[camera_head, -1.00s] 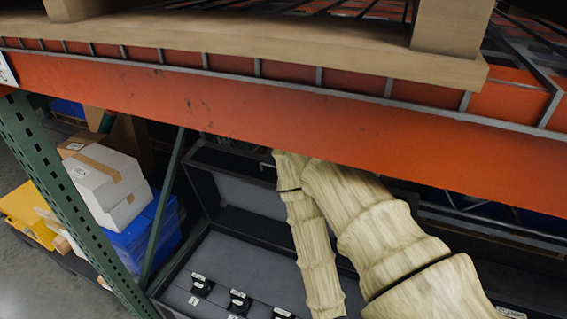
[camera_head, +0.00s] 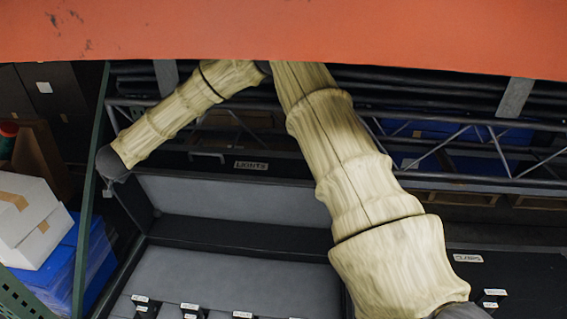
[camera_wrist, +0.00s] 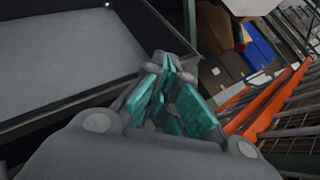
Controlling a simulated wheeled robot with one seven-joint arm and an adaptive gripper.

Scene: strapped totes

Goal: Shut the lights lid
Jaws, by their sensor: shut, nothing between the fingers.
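The lights case (camera_head: 225,268) is a dark open box with a grey lined inside, low in the head view. Its lid (camera_head: 230,197) stands open at the back, grey lining facing me, with a label reading LIGHTS (camera_head: 251,165) just above it. My arm crosses in front of the right part of the case and lid. My gripper (camera_wrist: 172,98) shows teal finger pads, shut and empty, in the wrist view. It is beside a dark rim with a grey panel at left; I cannot tell whether that is lid or box.
An orange rack beam (camera_head: 280,35) crosses the top, above my arm. A green rack post (camera_head: 90,195) stands at left, near my wrist. White boxes (camera_head: 30,222) and blue totes are beyond it. Another case labelled CLAMPS (camera_head: 468,258) is at right. Metal trusses lie behind.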

